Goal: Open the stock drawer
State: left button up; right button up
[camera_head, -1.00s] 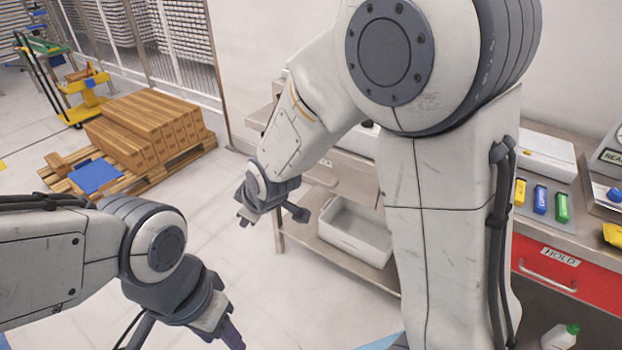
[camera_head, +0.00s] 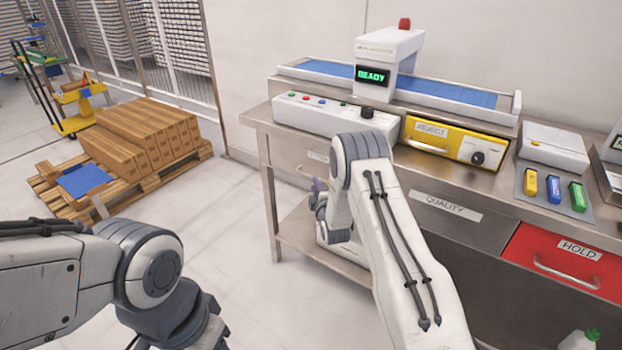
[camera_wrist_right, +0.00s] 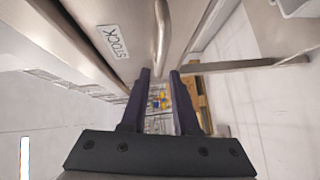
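The stock drawer is grey metal, with a white STOCK label (camera_wrist_right: 112,42) in the right wrist view. Its metal bar handle (camera_wrist_right: 162,35) lies just beyond and between the fingertips of my right gripper (camera_wrist_right: 160,78), which is open with its two dark fingers apart. I cannot tell whether they touch the bar. In the head view the drawer front (camera_head: 290,155) is at the left end of the bench and looks closed. My right gripper (camera_head: 318,188) is in front of it, partly hidden by my right arm. My left wrist is at the lower left, its fingers below the picture edge.
The steel bench (camera_head: 262,115) also has a QUALITY drawer (camera_head: 425,225), a red HOLD drawer (camera_head: 560,268) and a yellow REJECT unit (camera_head: 430,138). A lower shelf (camera_head: 300,235) lies under it. A pallet with boxes (camera_head: 150,135) stands left; the floor between is clear.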

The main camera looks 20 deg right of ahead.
aim_at(311, 177)
jog(key=w, duration=0.4)
jog(key=w+f, duration=0.1)
jog(key=w, duration=0.1)
jog(key=shift+w+d, duration=0.35)
grip_shut()
dwell(1.1)
